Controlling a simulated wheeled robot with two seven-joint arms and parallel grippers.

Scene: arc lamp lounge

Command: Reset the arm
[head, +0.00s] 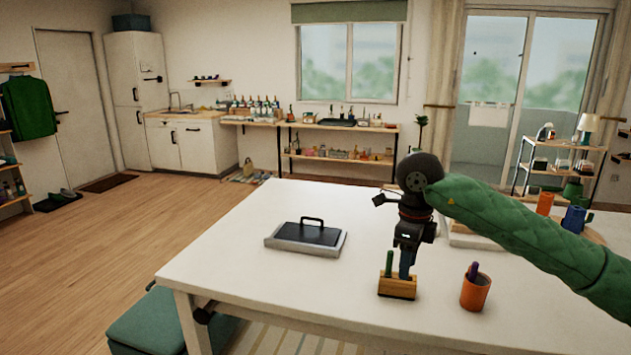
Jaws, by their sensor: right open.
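My right arm comes in from the right in a green quilted sleeve. My right gripper (408,242) points down over the white table (235,240), above a small wooden block (397,289). Its jaws are open. A green upright stick (389,264) stands in the block, left of the gripper. A bluish upright piece (406,262) shows directly under the gripper; I cannot tell whether the jaws touch it. My left gripper is not in view.
An orange cup (475,293) holding a dark stick stands right of the block. A grey tray (307,240) with a black handled plate lies to the left. A blue mug (573,219) and orange cup (545,203) stand behind my forearm. The table's left side is clear.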

